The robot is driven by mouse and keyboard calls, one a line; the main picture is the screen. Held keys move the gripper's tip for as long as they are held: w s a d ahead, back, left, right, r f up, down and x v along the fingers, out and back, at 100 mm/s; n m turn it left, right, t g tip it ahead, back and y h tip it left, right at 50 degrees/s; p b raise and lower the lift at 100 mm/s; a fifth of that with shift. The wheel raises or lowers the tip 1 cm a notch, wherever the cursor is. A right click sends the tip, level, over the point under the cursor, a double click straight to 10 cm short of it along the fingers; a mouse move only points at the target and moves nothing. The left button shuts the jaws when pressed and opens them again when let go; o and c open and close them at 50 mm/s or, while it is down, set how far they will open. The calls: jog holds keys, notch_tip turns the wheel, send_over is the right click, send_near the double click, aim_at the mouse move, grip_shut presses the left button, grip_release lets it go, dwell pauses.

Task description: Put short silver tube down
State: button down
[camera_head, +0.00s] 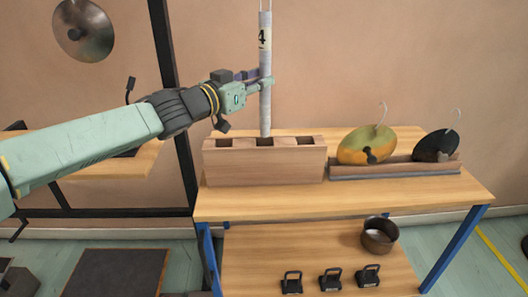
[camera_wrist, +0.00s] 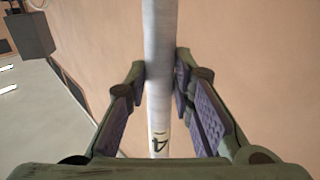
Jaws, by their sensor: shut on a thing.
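My gripper (camera_head: 262,82) is shut on the short silver tube (camera_head: 265,108). The tube is upright, with a "4" mark above the grip and a thin loop at its top. Its lower end meets the top of the wooden block (camera_head: 262,165) with dark square openings; I cannot tell whether it is inside an opening or just behind or above it. In the wrist view the tube (camera_wrist: 160,65) runs between the two finger pads of my gripper (camera_wrist: 160,80), and the "4" shows near the palm.
The block stands on a wooden table (camera_head: 410,200). To its right, a rack (camera_head: 395,170) holds a yellow-green disc (camera_head: 366,146) and a black disc (camera_head: 437,146) with hooks. A dark post (camera_head: 175,100) stands left.

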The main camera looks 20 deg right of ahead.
aim_at(262, 135)
notch_tip(262, 135, down, 15)
jog(key=shift+r+p, duration=0.1)
jog(key=shift+p, duration=0.2)
dwell(0.3)
jog(key=c, duration=1.4)
grip_release()
